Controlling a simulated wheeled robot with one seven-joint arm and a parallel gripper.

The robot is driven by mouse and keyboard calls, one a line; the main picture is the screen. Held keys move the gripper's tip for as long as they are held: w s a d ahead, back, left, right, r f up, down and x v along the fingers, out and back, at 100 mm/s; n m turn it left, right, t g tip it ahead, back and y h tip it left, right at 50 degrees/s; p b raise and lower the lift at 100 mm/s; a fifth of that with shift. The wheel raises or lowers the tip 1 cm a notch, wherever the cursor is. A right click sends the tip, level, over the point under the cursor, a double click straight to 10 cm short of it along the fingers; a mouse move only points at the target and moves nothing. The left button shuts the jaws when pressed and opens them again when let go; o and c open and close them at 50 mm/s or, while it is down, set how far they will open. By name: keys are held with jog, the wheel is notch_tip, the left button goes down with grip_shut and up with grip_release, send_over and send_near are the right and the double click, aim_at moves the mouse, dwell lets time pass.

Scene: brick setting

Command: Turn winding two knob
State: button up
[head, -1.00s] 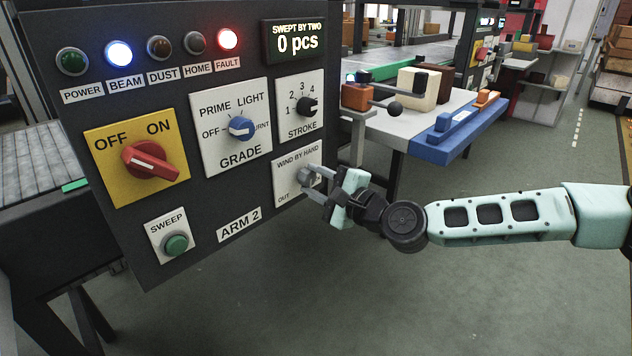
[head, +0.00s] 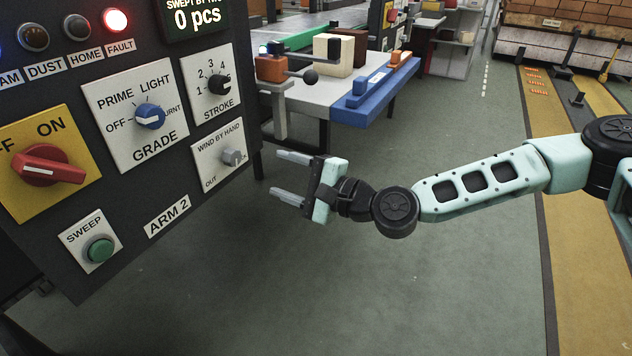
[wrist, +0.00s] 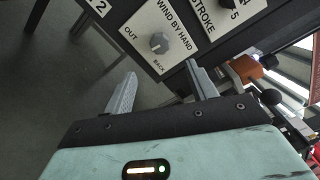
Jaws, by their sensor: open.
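The grey winding knob (head: 232,157) sits on a white plate (head: 215,165) marked WIND BY HAND, with OUT at the left and another label at the right partly covered by the knob. In the wrist view the knob (wrist: 159,43) is in clear sight, and BACK can be read on the plate (wrist: 183,32). My gripper (head: 281,175) is open and empty, to the right of the panel and apart from the knob. In the wrist view its two fingers (wrist: 160,88) stand spread, with the knob beyond their tips.
The dark panel (head: 130,247) also carries a blue grade knob (head: 150,116), a black stroke knob (head: 219,84), a red switch (head: 48,166) and a green sweep button (head: 99,250). The red fault lamp (head: 115,19) is lit. A table (head: 325,98) stands behind; the floor below my gripper is clear.

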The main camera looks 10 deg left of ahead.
jog(key=v, duration=0.6)
jog(key=shift+d, duration=0.3)
jog(key=shift+s, duration=0.1)
dwell(0.4)
